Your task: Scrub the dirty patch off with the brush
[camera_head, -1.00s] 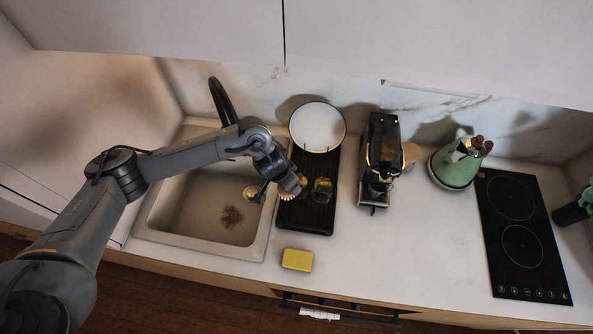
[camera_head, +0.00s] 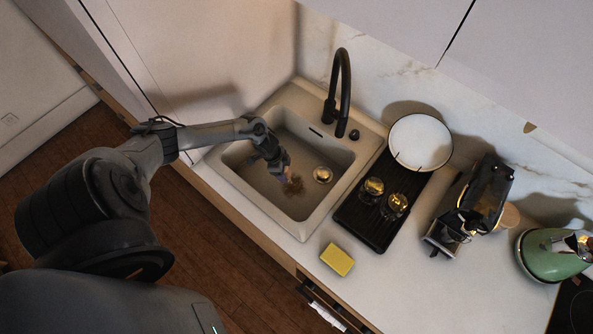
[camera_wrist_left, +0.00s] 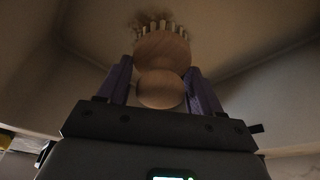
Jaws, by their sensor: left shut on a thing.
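My left gripper (camera_head: 283,172) reaches down into the sink (camera_head: 238,185). It is shut on the wooden brush (camera_wrist_left: 162,50), which has a round knob, a wider round head and pale bristles. In the left wrist view the knob sits between the purple fingers and the bristles point away, toward the sink floor. The brown dirty patch (camera_head: 297,187) lies on the sink floor right beside the gripper; it also shows just beyond the bristles in the wrist view (camera_wrist_left: 150,17). I cannot tell whether the bristles touch it. The brush is mostly hidden in the head view.
A brass-coloured drain (camera_head: 322,175) is to the right of the patch. A black faucet (camera_head: 342,95) stands behind the sink. A black drying rack (camera_head: 370,229) with glasses and a white plate (camera_head: 420,142) is to the right. A yellow sponge (camera_head: 337,259) lies on the counter in front.

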